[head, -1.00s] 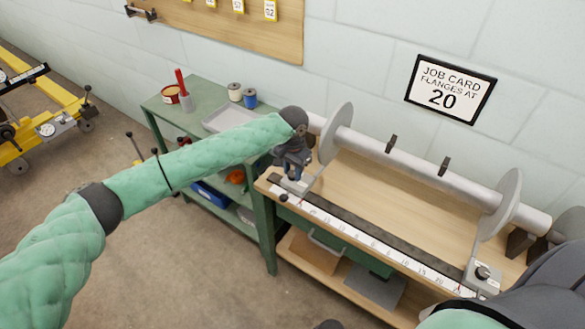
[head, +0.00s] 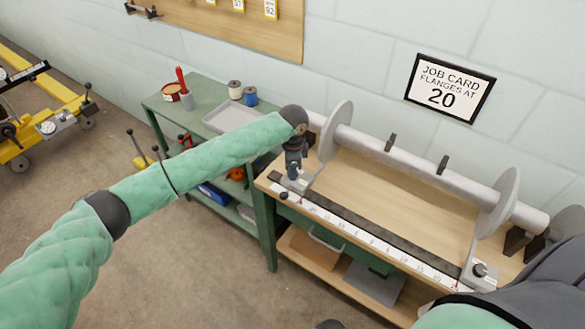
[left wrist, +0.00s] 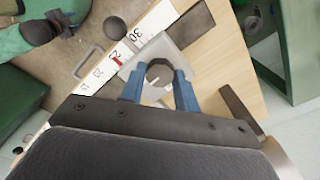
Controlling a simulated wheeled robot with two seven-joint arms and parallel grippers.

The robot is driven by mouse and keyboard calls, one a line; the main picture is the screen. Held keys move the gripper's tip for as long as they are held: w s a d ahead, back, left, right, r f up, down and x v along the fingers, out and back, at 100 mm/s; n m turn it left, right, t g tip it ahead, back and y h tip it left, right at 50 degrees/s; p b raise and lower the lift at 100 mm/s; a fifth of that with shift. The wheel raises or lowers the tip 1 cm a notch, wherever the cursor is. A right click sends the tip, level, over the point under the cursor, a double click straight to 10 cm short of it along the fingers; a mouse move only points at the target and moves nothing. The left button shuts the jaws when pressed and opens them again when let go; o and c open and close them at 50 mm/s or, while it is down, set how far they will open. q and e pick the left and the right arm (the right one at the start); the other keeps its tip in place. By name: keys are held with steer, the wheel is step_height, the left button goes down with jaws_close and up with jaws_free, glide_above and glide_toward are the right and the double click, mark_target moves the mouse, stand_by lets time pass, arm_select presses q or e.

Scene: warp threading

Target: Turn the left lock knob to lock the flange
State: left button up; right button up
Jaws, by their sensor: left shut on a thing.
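The left flange (head: 336,128) is a thin grey disc standing on the grey shaft (head: 415,167) at the left end of the bench. My left gripper (head: 294,172) points down over the flange's foot beside the scale strip. In the left wrist view, its blue fingers (left wrist: 160,90) are shut on the dark round lock knob (left wrist: 159,72), one on each side. The knob sits on a pale grey block (left wrist: 170,52) next to the scale, near the 30 mark. In the head view the gripper mostly hides this knob. My right gripper is out of view.
The right flange (head: 498,203) and its own lock knob (head: 480,270) stand at the bench's right end. A white scale (head: 360,238) runs along the front edge. A job card (head: 447,89) reads "FLANGES AT 20". A green side table (head: 185,112) stands left, holding a tray.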

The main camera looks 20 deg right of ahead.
arm_select(q)
steer(key=shift+m, duration=0.4)
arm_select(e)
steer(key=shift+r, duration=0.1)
arm_select(q)
steer(key=o, duration=1)
steer(key=shift+r, duration=0.1)
steer(key=shift+r, duration=0.25)
step_height(320, 180, up, 6)
steer(key=shift+f+b, duration=0.1)
steer(key=shift+b, duration=1.05)
steer(key=shift+r, duration=0.7)
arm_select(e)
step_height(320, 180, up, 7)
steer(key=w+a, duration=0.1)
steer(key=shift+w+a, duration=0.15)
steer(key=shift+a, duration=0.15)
